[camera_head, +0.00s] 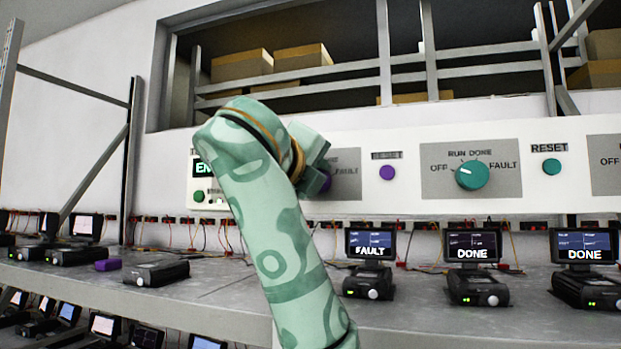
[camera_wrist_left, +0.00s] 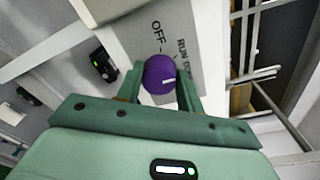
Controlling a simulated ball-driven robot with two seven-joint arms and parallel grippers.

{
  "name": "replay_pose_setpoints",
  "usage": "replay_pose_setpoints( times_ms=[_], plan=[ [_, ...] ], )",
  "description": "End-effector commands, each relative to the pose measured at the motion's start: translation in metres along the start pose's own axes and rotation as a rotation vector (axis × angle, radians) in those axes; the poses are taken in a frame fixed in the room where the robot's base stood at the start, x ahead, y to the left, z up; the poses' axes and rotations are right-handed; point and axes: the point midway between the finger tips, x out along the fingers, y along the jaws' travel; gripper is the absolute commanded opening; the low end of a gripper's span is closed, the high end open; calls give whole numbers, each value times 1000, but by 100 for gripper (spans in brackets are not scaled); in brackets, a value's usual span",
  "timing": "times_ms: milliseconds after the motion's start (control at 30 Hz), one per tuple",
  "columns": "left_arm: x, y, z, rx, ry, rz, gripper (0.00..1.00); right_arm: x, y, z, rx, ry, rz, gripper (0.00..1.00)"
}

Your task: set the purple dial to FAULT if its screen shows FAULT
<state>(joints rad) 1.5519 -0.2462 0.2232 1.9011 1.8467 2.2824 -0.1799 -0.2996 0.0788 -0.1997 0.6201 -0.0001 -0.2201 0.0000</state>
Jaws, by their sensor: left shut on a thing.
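The purple dial (camera_head: 325,182) is on the white wall panel, mostly hidden behind my left gripper (camera_head: 316,165) in the head view. The left wrist view shows the purple dial (camera_wrist_left: 158,72) between the two fingers of my left gripper (camera_wrist_left: 160,85), which is shut on it. Its white pointer mark lies toward the right of that picture; OFF and RUN labels show beside it, and FAULT is hidden there. A screen (camera_head: 370,245) below the panel, just right of my arm, reads FAULT. My right gripper is not in view.
A teal dial (camera_head: 472,175), a purple button (camera_head: 387,172) and a teal RESET button (camera_head: 552,166) are on the same panel. Two screens reading DONE (camera_head: 472,246) stand on the grey shelf (camera_head: 430,318) to the right. A dark unit (camera_head: 156,273) lies left of my arm.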

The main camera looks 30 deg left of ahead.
Motion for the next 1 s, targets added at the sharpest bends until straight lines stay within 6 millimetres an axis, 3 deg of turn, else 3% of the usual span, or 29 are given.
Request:
replay_pose_setpoints(
  times_ms=[167,200,267,533,667,1000],
  plan=[
    [0,0,0,0,0,1,14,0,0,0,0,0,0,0],
    [0,0,0,0,0,1,48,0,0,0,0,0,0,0],
    [0,0,0,0,0,0,59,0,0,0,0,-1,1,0],
    [-1,0,0,-1,0,0,59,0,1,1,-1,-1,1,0],
    [-11,1,0,-1,-2,-1,59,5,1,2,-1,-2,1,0],
    [-92,3,-4,-4,2,-6,59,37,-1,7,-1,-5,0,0]
  ],
)
